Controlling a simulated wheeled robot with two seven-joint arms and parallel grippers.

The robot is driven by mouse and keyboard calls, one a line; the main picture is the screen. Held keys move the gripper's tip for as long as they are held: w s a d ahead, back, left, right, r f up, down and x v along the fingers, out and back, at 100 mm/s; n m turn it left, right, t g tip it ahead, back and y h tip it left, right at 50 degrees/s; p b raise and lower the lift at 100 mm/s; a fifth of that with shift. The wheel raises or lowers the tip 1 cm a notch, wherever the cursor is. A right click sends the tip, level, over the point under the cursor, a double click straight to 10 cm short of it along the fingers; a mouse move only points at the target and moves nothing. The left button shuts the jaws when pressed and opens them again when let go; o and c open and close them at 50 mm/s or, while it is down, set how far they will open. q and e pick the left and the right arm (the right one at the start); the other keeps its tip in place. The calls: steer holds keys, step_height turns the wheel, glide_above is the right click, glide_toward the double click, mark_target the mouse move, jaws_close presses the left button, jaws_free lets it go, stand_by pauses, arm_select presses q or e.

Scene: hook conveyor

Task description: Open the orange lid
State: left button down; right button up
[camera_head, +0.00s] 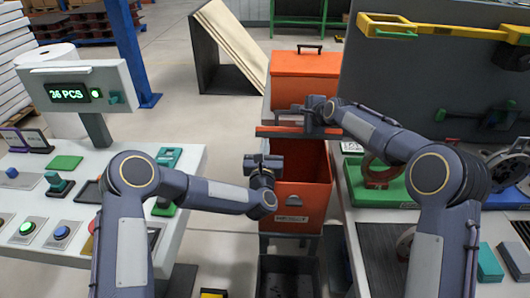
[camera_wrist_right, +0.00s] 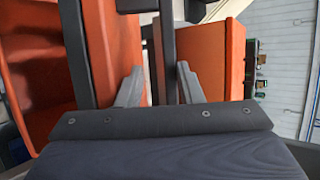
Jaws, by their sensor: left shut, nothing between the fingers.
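The orange lid (camera_head: 286,132) stands raised at the orange bin (camera_head: 302,193) and shows nearly edge-on in the head view. In the right wrist view the lid (camera_wrist_right: 115,45) is an orange panel left of my fingers. My right gripper (camera_head: 312,113) is at the lid. Its fingers (camera_wrist_right: 160,75) are apart, with a dark bar (camera_wrist_right: 168,40) of the handle between them; contact with it is unclear. My left gripper (camera_head: 263,161) is shut and empty, at the left front of the bin opening, below the lid.
A second orange box (camera_head: 303,76) with a black handle stands behind. A console with a green display (camera_head: 69,94) and buttons is at left. A workbench with green fixtures (camera_head: 378,183) is at right. A dark crate (camera_head: 288,277) sits below the bin.

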arm_select(q)
steer(key=shift+r, duration=0.4)
arm_select(e)
steer(key=shift+o, duration=0.5)
steer(key=shift+s+f, duration=0.1)
steer(key=shift+f, duration=0.1)
